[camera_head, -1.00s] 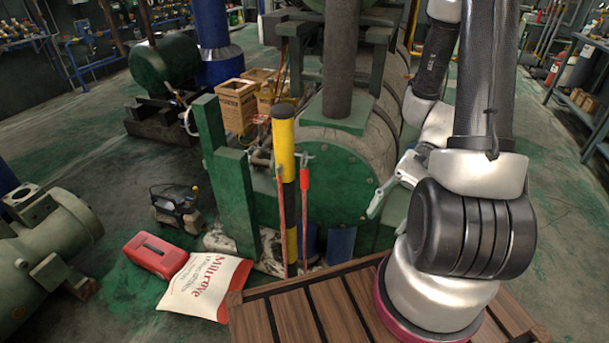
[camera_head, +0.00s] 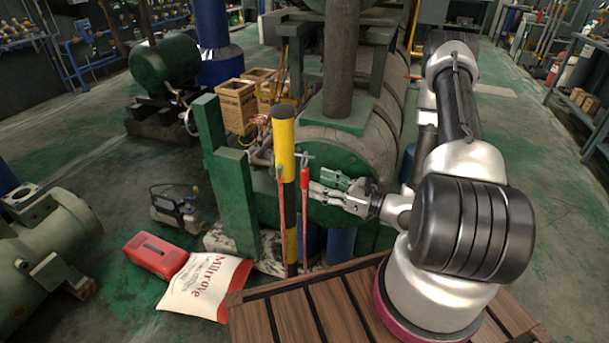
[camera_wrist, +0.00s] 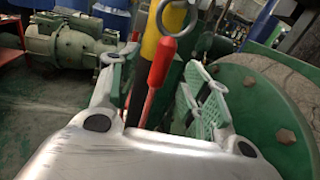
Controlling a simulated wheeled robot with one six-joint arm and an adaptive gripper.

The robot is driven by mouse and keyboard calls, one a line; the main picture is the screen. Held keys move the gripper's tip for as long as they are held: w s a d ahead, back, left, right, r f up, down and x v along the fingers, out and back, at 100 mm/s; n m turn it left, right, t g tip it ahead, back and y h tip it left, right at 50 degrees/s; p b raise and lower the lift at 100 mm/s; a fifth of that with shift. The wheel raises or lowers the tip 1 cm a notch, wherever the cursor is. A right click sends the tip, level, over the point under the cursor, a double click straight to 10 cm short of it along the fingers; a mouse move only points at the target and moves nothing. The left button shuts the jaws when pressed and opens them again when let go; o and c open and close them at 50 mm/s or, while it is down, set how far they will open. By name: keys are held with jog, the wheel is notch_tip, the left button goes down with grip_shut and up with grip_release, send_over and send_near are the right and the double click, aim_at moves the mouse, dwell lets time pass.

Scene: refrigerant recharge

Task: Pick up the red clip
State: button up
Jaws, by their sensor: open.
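The red clip, a bright red grip at the top of a thin red rod (camera_head: 304,178), hangs upright beside a yellow and black striped post (camera_head: 284,140). In the wrist view the red clip (camera_wrist: 158,62) stands between my gripper's two fingers, below a grey metal ring (camera_wrist: 172,14). My gripper (camera_head: 318,183) is open and empty, reaching in from the right at the height of the red grip. In the wrist view its fingers (camera_wrist: 158,75) spread to either side of the clip. I cannot tell whether either finger touches it.
A second thin reddish rod (camera_head: 281,215) hangs left of the clip along the post. A large green tank (camera_head: 335,215) stands close behind. A wooden slatted platform (camera_head: 290,312) lies below; a white sack (camera_head: 205,287) and a red case (camera_head: 155,255) lie left.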

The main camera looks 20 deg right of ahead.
aim_at(305, 174)
jog(key=x, duration=0.4)
jog(key=r+x, duration=0.1)
jog(key=x, duration=0.1)
jog(key=shift+w+d, duration=0.1)
jog(key=shift+w, duration=0.1)
grip_shut()
